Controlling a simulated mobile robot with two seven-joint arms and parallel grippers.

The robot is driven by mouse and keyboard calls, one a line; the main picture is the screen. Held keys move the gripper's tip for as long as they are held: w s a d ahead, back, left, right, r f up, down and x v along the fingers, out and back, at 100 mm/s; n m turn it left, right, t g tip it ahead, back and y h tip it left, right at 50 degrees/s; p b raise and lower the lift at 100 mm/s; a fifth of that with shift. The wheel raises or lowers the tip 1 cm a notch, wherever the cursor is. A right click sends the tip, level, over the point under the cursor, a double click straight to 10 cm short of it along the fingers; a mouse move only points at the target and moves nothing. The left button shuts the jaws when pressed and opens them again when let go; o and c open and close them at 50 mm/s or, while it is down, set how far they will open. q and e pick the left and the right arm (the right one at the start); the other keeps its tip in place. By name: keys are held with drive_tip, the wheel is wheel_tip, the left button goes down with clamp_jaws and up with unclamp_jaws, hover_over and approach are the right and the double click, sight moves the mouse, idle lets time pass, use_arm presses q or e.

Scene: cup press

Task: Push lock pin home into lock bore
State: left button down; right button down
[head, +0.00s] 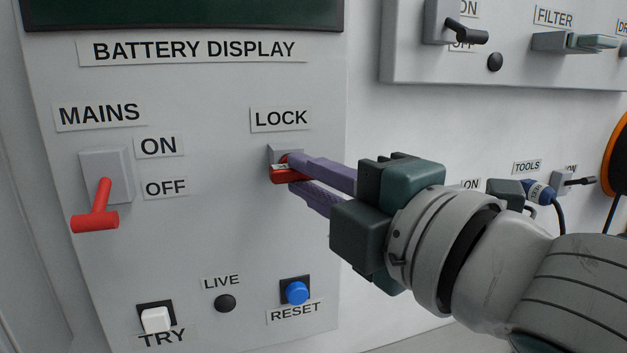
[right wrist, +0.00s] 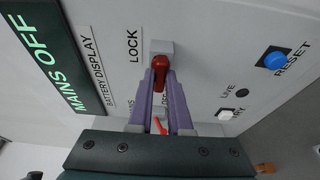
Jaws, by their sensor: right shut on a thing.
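The red lock pin (head: 285,174) is at the grey lock block (head: 276,155) below the LOCK label. It also shows in the right wrist view as a red pin (right wrist: 156,72) against the grey block (right wrist: 161,47). My right gripper (head: 290,174) is shut on the pin, with its purple fingers on either side of it. In the right wrist view the fingertips (right wrist: 160,75) meet at the pin. The bore itself is hidden behind the pin and fingers, so how deep the pin sits cannot be told. My left gripper is not in view.
The red MAINS lever (head: 98,207) points down toward OFF. The display (right wrist: 45,70) reads MAINS OFF. Below are a white TRY button (head: 156,320), a dark LIVE lamp (head: 225,303) and a blue RESET button (head: 297,293). A second panel (head: 480,65) with switches is at the upper right.

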drive_tip(key=shift+w+a, duration=0.1)
drive_tip(key=shift+w, duration=0.1)
drive_tip(key=c, duration=0.8)
unclamp_jaws()
drive_tip(key=shift+o, duration=0.2)
drive_tip(key=b+v, duration=0.1)
drive_tip(key=v, duration=0.9)
